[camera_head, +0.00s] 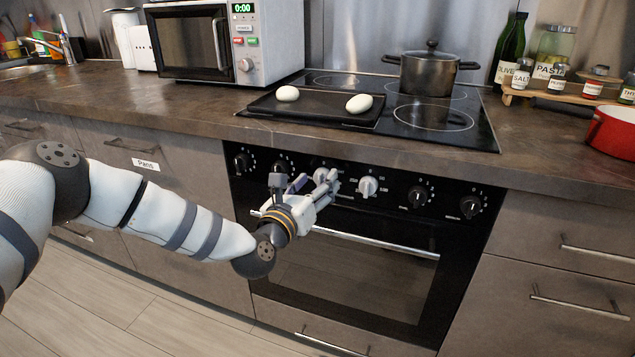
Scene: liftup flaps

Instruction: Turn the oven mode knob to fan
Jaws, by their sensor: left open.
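The oven (350,280) is black and built into the counter front. Its control panel carries a row of knobs. A white knob (368,187) shows clearly at the middle, with small markings around it too small to read. I cannot tell from the labels which knob sets the mode. My left gripper (327,182) is open in front of the panel, between these two white knobs. Whether its fingers touch a knob is not clear. My right gripper is not in view.
Black knobs (418,196) sit toward both ends of the panel. The oven handle (375,242) runs just below my gripper. Above are the hob (440,117), a black tray (325,112) with two white ovals and a lidded pot (429,73). The floor in front is clear.

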